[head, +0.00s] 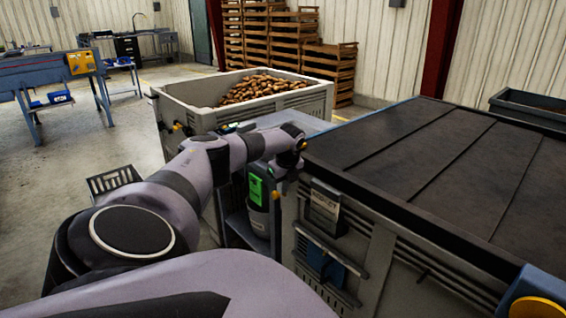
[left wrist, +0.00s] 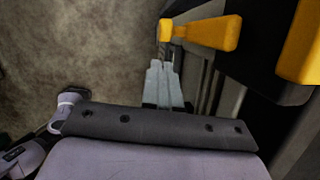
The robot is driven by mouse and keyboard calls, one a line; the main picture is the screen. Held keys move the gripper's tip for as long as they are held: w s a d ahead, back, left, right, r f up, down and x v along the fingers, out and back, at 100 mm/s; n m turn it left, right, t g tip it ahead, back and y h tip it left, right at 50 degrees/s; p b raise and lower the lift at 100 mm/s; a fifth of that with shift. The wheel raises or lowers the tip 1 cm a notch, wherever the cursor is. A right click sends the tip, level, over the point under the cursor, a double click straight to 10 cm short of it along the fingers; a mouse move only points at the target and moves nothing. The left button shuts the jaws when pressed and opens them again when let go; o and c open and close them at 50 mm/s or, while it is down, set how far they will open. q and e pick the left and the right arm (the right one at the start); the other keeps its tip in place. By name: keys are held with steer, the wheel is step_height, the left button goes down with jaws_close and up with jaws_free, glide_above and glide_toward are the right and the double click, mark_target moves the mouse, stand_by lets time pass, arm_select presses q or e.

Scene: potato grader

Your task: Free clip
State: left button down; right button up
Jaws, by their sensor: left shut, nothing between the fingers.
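In the left wrist view a yellow clip-like lever (left wrist: 205,33) sticks out from a dark edge. My left gripper (left wrist: 165,58) is shut and empty, its pale fingertips close to the lever's left end. I cannot tell whether they touch it. A second yellow piece (left wrist: 302,45) shows at the right edge. In the head view my left arm reaches to the near left corner of a grey bin (head: 385,240) with a dark ribbed cover (head: 430,150). The wrist hides most of that corner and the fingertips are hard to make out there. My right gripper is not in view.
A grey bin (head: 205,120) full of potatoes (head: 262,88) stands beyond my arm. A green-faced device (head: 257,188) sits beside the covered bin. Wooden crates (head: 330,70) are stacked behind. Open floor (head: 60,150) lies to the left.

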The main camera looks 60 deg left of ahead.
arm_select(q)
steer(key=shift+v, duration=1.2)
